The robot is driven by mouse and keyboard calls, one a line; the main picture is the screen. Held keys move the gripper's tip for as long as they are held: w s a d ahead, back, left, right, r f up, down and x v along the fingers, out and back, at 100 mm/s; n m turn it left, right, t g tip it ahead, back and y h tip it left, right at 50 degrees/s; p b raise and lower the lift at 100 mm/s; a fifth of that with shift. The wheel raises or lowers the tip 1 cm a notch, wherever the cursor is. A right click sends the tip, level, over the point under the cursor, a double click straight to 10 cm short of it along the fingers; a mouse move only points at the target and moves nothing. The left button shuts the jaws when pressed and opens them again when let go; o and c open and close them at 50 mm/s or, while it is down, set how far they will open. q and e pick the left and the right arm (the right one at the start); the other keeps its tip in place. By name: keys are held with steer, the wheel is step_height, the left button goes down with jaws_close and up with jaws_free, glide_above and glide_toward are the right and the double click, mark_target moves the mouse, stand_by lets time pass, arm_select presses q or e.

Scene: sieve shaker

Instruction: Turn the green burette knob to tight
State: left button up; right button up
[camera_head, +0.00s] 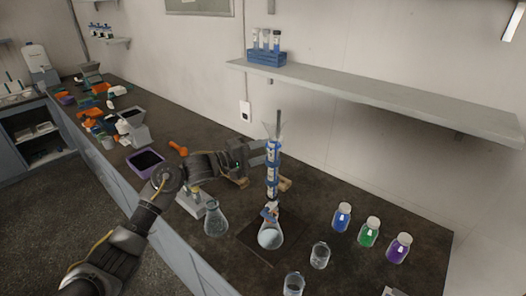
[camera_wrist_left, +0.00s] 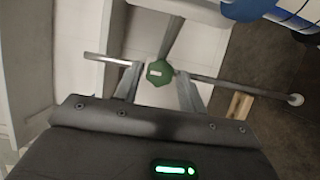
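The green knob (camera_wrist_left: 159,72) shows in the wrist view, at the crossing of a thin metal rod and a grey post. My left gripper (camera_wrist_left: 159,78) is open, with one finger on either side of the knob and a visible gap to each. In the head view my left gripper (camera_head: 257,152) reaches in beside the burette (camera_head: 272,172), which is blue and white and upright with a funnel on top. The knob is hidden there behind the gripper. My right gripper is not in view.
A flask (camera_head: 270,236) stands below the burette, and another flask (camera_head: 215,222) is to its left. Two beakers and blue, green and purple bottles (camera_head: 369,232) stand at the right. A shelf (camera_head: 375,92) with a tube rack (camera_head: 266,58) is above. Clutter fills the far left bench.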

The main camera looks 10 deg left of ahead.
arm_select(q)
steer(key=c, duration=0.6)
steer(key=shift+r, duration=0.1)
steer(key=m+y+p, duration=0.1)
steer(key=m+p, duration=0.1)
steer(key=p, duration=0.1)
steer(key=m+y+p, duration=0.1)
steer(key=m+p, duration=0.1)
steer(key=p, duration=0.2)
steer(key=shift+r+m+g, duration=0.15)
steer(key=shift+m+g, duration=0.25)
steer(key=o, duration=0.9)
steer(key=shift+o, duration=0.2)
steer(key=shift+s, duration=0.1)
